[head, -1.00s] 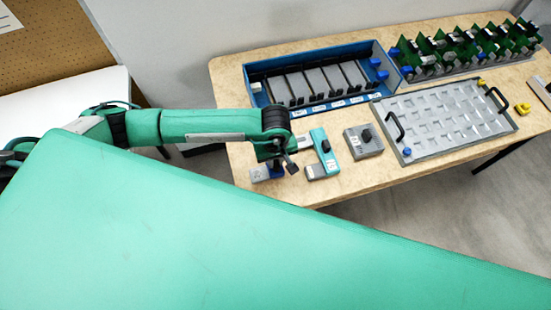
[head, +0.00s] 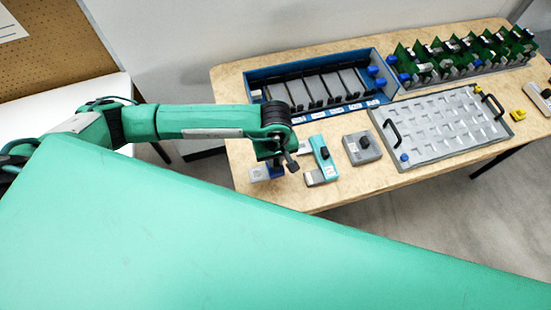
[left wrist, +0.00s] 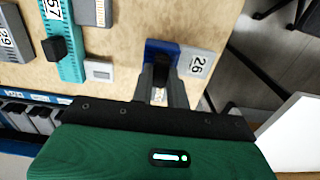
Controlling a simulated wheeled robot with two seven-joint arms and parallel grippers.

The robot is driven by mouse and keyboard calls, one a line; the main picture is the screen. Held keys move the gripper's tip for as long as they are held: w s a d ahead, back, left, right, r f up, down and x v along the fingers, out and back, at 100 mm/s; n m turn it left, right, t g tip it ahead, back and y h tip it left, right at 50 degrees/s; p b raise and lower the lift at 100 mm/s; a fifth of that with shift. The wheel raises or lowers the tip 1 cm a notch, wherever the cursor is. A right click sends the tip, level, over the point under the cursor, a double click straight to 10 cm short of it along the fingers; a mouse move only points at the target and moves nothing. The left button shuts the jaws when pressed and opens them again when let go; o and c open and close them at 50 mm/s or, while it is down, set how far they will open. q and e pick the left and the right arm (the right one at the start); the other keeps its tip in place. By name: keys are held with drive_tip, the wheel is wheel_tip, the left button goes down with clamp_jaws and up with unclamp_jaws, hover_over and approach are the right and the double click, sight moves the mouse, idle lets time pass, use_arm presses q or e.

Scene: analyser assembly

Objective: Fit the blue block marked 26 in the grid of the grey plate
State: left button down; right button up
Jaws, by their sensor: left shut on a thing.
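The block marked 26 (left wrist: 196,64) lies on the table near its front edge in the left wrist view, with a blue part, a grey labelled part and a black knob. In the head view its blue and grey body (head: 258,174) is partly hidden by my left gripper (head: 284,164). In the left wrist view the left gripper (left wrist: 163,84) is shut on the block's black knob. The grey plate (head: 444,124) with its grid of recesses and two black handles lies apart, at the right of the table. My right gripper is not in view.
A teal block marked 57 (left wrist: 64,45) and a grey block marked 29 (left wrist: 15,35) lie close by. A blue bin (head: 250,76) with dark dividers stands behind, beside a rack of green boards (head: 460,55). A yellow piece (head: 518,115) lies right of the plate.

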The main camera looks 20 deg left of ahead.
use_arm(q)
drive_tip(key=shift+r+p, duration=0.85)
drive_tip(key=shift+r, duration=1.5)
